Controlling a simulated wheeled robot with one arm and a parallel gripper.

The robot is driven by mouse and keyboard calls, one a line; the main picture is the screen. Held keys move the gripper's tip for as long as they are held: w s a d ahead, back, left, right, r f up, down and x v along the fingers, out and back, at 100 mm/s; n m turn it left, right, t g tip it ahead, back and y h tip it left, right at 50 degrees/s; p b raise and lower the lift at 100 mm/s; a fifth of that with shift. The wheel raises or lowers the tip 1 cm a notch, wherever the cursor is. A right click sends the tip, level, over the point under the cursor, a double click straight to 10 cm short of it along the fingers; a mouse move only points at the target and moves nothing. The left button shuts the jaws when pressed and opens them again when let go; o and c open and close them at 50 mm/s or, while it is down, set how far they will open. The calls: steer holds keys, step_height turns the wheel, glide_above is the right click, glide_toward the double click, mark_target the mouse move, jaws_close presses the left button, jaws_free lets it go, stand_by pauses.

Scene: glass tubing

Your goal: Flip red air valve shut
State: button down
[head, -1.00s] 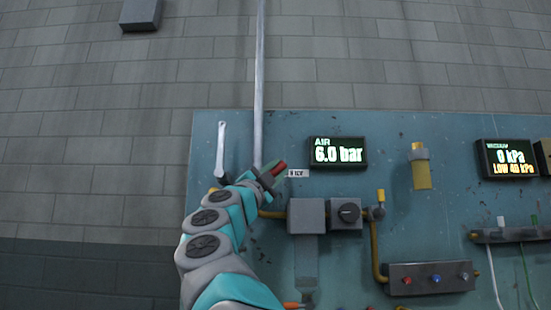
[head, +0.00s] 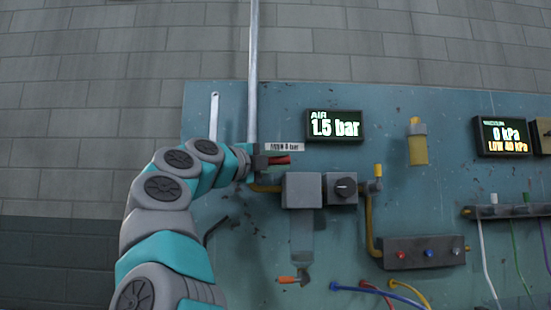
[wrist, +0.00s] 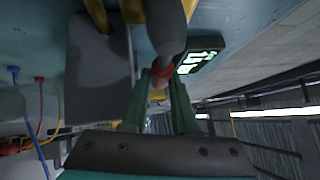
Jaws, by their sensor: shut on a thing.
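The red valve handle (head: 281,160) lies about level and points right, near the foot of the vertical grey pipe (head: 253,70). My gripper (head: 264,161) is shut on the handle, reaching it from the left. In the wrist view, my gripper's two teal fingers (wrist: 161,86) close on either side of the red handle (wrist: 160,72). The valve body is mostly hidden by my gripper. The AIR display (head: 334,126) reads 1.5 bar.
A grey box (head: 303,190) and a box with a black knob (head: 342,189) sit just right of the valve. A small label (head: 284,147) is above the handle. A vacuum display (head: 503,136) is at far right. Loose coloured hoses (head: 385,290) lie below.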

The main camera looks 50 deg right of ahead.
steer(key=shift+f+m+y, duration=0.3)
stand_by(0.5)
steer(key=c, duration=0.7)
jaws_free()
steer(key=shift+r, duration=0.1)
